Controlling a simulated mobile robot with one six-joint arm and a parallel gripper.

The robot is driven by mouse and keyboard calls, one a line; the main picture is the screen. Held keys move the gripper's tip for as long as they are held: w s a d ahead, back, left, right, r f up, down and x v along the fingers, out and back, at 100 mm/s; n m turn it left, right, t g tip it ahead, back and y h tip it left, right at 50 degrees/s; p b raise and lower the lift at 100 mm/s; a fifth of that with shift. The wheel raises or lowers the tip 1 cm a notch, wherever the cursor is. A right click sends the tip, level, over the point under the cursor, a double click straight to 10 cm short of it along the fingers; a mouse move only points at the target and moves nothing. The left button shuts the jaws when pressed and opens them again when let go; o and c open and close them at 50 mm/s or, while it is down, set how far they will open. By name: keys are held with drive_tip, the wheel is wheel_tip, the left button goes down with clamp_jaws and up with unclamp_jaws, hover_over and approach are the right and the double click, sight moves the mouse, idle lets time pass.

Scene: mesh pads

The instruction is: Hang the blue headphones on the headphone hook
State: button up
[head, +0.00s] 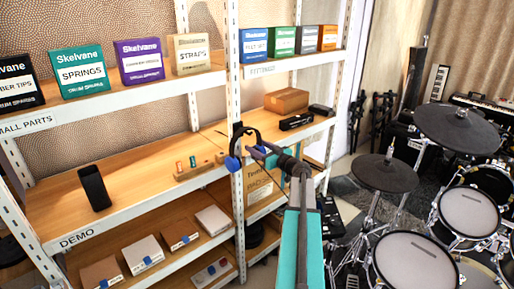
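The blue headphones (232,163) are at the white shelf post in the middle of the head view. Their dark headband arches up, with blue ear cups below it. A small black piece on the post, which looks like the headphone hook (238,128), is at the top of the headband. I cannot tell whether the band rests on it or is in front of it. My gripper (268,151) reaches up from the lower right to the right side of the headphones. Its fingers are small and overlap the right ear cup, so their opening and any grip are unclear.
Shelves hold labelled boxes (82,70), a black phone-like device (94,188), a cardboard box (286,100) and small boxes below. The white post (237,215) stands close to my arm. A drum kit (414,262) fills the right side.

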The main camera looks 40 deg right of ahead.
drive_tip(key=shift+s, duration=0.15)
drive_tip(key=s+a+b, duration=0.1)
drive_tip(key=s+b, duration=0.1)
drive_tip(key=s, duration=1.1)
drive_tip(key=shift+s, duration=0.25)
drive_tip(key=shift+w, duration=0.1)
idle(0.4)
